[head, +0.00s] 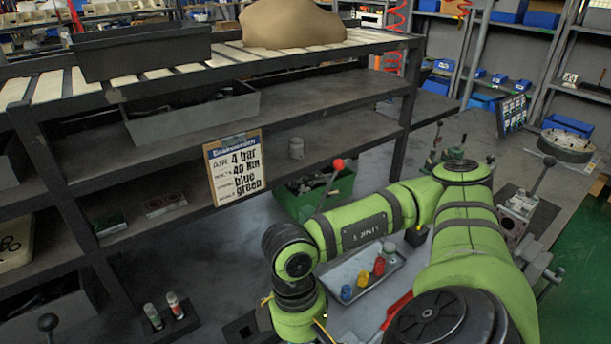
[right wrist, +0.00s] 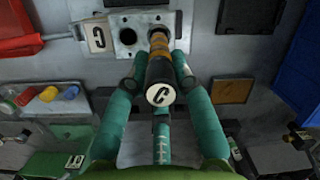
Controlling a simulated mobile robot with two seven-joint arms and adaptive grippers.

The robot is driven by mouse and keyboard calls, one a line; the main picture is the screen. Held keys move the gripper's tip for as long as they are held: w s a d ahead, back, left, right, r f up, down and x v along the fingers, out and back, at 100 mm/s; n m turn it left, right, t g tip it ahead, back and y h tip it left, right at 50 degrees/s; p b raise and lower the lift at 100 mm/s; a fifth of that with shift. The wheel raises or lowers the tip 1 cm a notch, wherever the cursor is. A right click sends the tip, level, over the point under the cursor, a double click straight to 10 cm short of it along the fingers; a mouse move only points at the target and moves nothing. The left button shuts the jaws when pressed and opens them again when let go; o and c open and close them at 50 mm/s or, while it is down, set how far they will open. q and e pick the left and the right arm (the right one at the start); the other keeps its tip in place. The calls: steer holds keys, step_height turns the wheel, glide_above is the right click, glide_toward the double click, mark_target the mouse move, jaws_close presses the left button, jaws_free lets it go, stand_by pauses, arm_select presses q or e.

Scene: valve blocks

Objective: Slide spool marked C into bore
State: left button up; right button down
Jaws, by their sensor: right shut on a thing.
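The spool marked C (right wrist: 160,95) has a black end with a white disc lettered C and a brassy shaft. In the right wrist view my right gripper (right wrist: 162,70) is shut on it, teal fingers on both sides. The spool's far end points at the grey valve block (right wrist: 140,20); I cannot tell whether it is inside a bore or only in front of one. An open dark bore (right wrist: 128,37) shows just left of the shaft. A white tag lettered C (right wrist: 96,38) is on the block's left. The head view hides this gripper; my left gripper is not in view.
A grey tray (head: 345,300) holds blue, yellow and red pieces on the bench. A metal shelf (head: 330,105) with a sign (head: 235,168) stands at left. In the wrist view, a red part (right wrist: 30,30) lies left and a blue bin (right wrist: 300,75) right.

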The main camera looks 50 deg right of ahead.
stand_by(0.4)
steer(key=shift+b, duration=0.4)
steer(key=shift+b, duration=0.3)
stand_by(0.6)
steer(key=shift+w+b+x, duration=0.15)
steer(key=shift+b+x, duration=0.75)
steer(key=shift+b, duration=0.05)
steer(key=shift+w+b+x, duration=0.2)
steer(key=shift+b+x, duration=0.7)
steer(key=shift+x, duration=0.05)
steer(key=shift+w+b+x, duration=0.15)
steer(key=shift+b+x, duration=0.75)
steer(key=shift+b, duration=0.05)
steer(key=c, duration=1)
jaws_free()
steer(key=shift+d, duration=0.15)
steer(key=v, duration=1.2)
steer(key=shift+f, duration=0.1)
